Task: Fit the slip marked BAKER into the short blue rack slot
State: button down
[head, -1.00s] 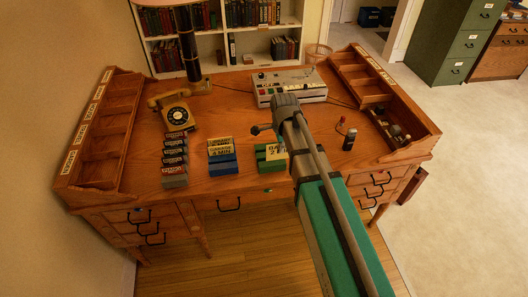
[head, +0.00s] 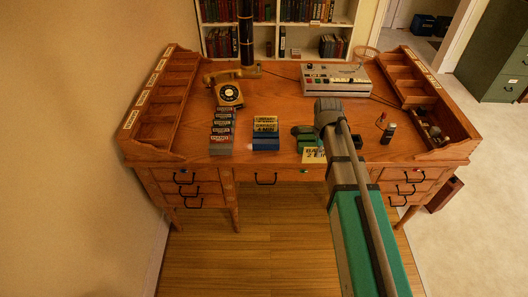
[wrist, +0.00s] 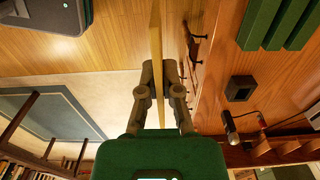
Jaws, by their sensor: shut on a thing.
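My gripper (wrist: 158,72) is shut on a thin pale-yellow slip (wrist: 155,45), seen edge-on in the wrist view. In the head view the slip (head: 314,155) shows black print starting "BA", partly hidden by my arm. It is upright, in front of the green rack (head: 304,132) near the desk's front edge, and apart from the blue rack. The blue rack (head: 265,144) stands to its left, with yellow printed slips (head: 265,124) at its back. Which blue slot is short I cannot tell. My fingertips are hidden in the head view.
A rack of several dark-labelled slips (head: 221,131) stands left of the blue rack. A telephone (head: 229,92) and a grey console (head: 335,78) stand behind. A small dark box (wrist: 240,88) and small stamps (head: 388,132) are to the right. Open wood lies between the racks.

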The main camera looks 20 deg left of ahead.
aim_at(262, 141)
jog(key=k, duration=1.25)
jog(key=u, duration=0.8)
jog(key=i, duration=1.45)
